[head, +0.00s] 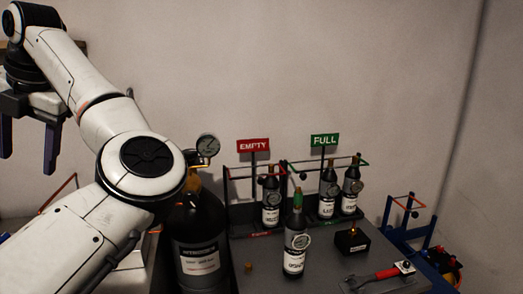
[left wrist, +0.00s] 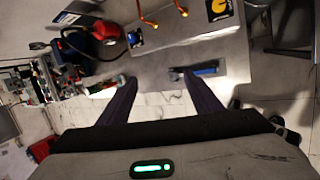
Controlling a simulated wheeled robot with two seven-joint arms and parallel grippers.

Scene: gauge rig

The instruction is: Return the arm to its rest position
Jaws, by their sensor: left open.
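My left arm (head: 120,125) comes in from the left, bent, and fills much of the left side of the head view. My left gripper (head: 28,160) hangs at the upper left with its two dark fingers pointing down, wide apart. In the left wrist view the left gripper (left wrist: 160,79) is open with nothing between its fingers. It is well away from the bottles on the bench. My right gripper is in neither view.
A large dark cylinder (head: 200,235) with a gauge stands beside my arm. Small bottles stand in racks under the EMPTY sign (head: 253,145) and FULL sign (head: 324,140). One bottle (head: 295,245) stands in front on the bench. A red-handled tool (head: 388,273) lies at right.

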